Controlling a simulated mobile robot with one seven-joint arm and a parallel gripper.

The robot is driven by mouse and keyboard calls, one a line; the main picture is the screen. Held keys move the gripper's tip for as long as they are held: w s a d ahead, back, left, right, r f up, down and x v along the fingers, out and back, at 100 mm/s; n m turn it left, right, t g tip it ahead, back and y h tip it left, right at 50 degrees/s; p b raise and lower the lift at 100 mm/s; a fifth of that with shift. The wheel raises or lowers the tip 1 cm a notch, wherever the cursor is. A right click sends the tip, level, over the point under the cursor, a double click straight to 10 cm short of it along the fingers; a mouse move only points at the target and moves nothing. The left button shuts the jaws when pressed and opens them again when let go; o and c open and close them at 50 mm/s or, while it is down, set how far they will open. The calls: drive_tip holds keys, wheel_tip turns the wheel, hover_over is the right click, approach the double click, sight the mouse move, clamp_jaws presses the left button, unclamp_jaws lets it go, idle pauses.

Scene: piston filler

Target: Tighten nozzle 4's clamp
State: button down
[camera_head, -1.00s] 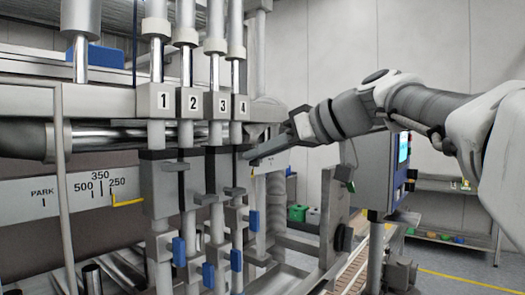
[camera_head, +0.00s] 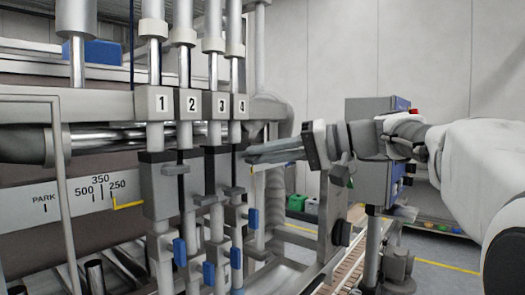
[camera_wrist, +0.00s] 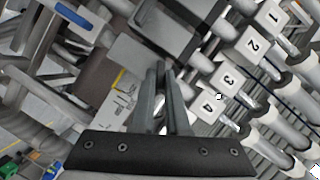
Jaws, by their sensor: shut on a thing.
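Nozzle 4's column carries a grey block marked 4 (camera_head: 239,106), rightmost of the numbered row; the label also shows in the wrist view (camera_wrist: 208,107). My gripper (camera_head: 250,156) reaches in from the right, its fingertips at nozzle 4's column just below that block. In the wrist view the long grey fingers (camera_wrist: 160,72) are nearly together at the tips. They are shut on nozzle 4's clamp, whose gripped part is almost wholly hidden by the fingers.
Blocks marked 1 (camera_head: 160,102), 2 (camera_head: 191,104) and 3 (camera_head: 222,105) stand close to the left, with grey levers and blue parts below. A control box (camera_head: 375,150) stands behind my wrist. A conveyor (camera_head: 350,262) runs low on the right.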

drive_tip(key=m, duration=0.1)
drive_tip(key=m+y, duration=0.1)
drive_tip(key=m, duration=0.1)
drive_tip(key=m+y, duration=0.1)
drive_tip(key=m, duration=0.1)
drive_tip(key=shift+w+d+f, duration=0.1)
drive_tip(key=shift+f, duration=0.15)
idle(0.4)
drive_tip(key=c, duration=0.9)
unclamp_jaws()
drive_tip(key=v, duration=1.7)
drive_tip(key=shift+d+f+b, duration=0.2)
drive_tip(key=shift+f+b, duration=0.1)
drive_tip(key=shift+b, duration=0.05)
